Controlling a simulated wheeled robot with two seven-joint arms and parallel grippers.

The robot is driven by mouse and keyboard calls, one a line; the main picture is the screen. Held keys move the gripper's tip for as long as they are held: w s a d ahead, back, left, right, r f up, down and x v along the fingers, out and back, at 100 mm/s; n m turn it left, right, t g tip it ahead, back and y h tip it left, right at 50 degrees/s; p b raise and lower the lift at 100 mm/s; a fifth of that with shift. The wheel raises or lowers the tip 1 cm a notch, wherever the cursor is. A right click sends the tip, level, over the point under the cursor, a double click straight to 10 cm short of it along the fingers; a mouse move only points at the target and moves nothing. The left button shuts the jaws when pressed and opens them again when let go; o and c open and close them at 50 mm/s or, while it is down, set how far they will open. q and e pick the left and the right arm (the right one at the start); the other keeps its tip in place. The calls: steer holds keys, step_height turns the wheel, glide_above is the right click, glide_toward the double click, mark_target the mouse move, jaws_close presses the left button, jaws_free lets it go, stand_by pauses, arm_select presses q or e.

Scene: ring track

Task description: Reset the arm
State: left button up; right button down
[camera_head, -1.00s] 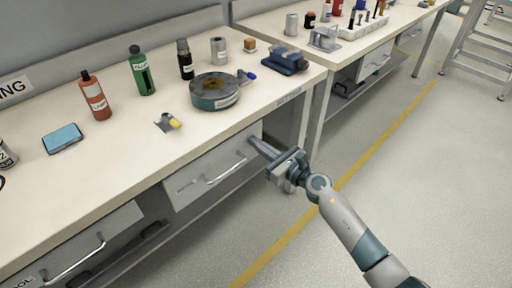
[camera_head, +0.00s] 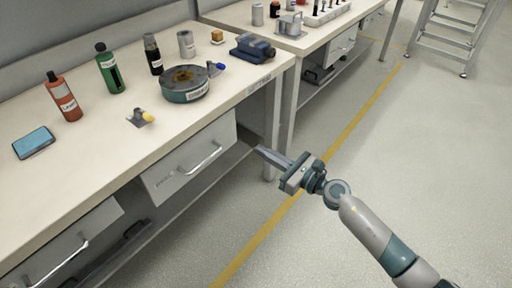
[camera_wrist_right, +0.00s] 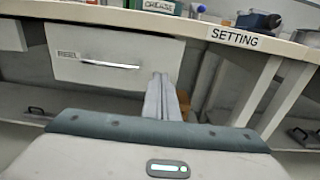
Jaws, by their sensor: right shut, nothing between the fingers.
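My right gripper (camera_head: 262,152) is shut and empty. In the head view it hangs in free air in front of the bench, right of the drawer (camera_head: 190,158) with the silver handle. In the right wrist view its closed fingers (camera_wrist_right: 162,98) point toward the right end of that drawer (camera_wrist_right: 110,62), below the bench edge. I cannot tell the exact gap to the drawer. My left gripper is not in view.
The workbench (camera_head: 110,150) holds bottles, a round teal device (camera_head: 185,84), a blue vise-like tool (camera_head: 252,47) and a blue phone-like slab (camera_head: 34,142). A second bench (camera_head: 330,30) stands behind right. The floor (camera_head: 420,150) at right is clear up to a ladder (camera_head: 447,35).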

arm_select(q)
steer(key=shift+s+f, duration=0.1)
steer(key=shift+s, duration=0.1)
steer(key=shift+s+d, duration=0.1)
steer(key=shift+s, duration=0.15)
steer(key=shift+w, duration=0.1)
